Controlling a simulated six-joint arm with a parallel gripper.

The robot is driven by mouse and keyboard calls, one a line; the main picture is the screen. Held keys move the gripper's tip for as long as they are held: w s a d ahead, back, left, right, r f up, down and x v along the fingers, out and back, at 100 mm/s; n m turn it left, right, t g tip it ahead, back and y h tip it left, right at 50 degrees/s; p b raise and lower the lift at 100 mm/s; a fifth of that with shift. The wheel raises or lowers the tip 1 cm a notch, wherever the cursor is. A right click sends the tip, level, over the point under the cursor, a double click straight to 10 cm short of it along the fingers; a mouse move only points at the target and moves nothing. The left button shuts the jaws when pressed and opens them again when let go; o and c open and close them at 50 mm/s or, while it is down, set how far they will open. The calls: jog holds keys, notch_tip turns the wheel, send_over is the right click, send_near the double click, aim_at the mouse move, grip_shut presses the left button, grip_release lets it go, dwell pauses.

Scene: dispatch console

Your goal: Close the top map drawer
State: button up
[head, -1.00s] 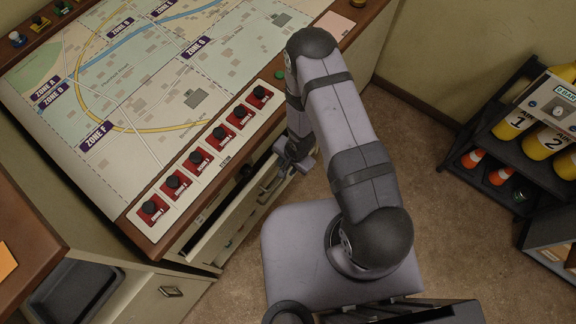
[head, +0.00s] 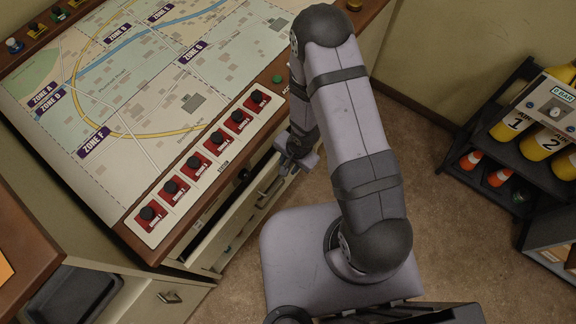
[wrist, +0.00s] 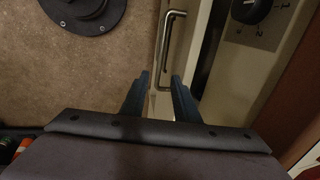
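The top map drawer (head: 229,226) is a pale drawer under the map console's front edge. It stands partly open, with a dark gap between it and the console. Its metal bar handle (wrist: 164,45) shows clearly in the wrist view. My gripper (head: 284,172) is at the handle's side of the drawer front; its fingertips are hard to make out in the head view. In the wrist view my gripper (wrist: 160,78) is open, one blue finger on each side of the handle's near end. I cannot tell whether either finger touches it.
The map console (head: 150,90) has a row of red switches (head: 217,140) above the drawer. A lower cabinet with a handle (head: 169,297) stands at lower left. A rack of yellow air cylinders (head: 510,128) stands at right. Carpet (head: 425,160) lies clear between.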

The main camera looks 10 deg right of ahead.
jog(key=shift+r, duration=0.3)
jog(key=shift+d+f, duration=0.1)
jog(key=shift+d, duration=0.05)
grip_shut()
jog(key=w+d+f+m+t+h+b, duration=0.15)
jog(key=d+m+t+b, duration=0.5)
jog(key=d, duration=2.25)
jog(key=w+a+r+n+y, duration=0.1)
jog(key=a+r+n+y, duration=0.1)
jog(key=a, duration=0.4)
jog(key=w+a+r+n+g+y+b, duration=0.1)
jog(key=a+r+n+y, duration=0.2)
jog(key=a, duration=0.3)
jog(key=shift+w+r+n+y, duration=0.15)
jog(key=shift+w+n+y, duration=0.25)
jog(key=shift+n+y, duration=0.35)
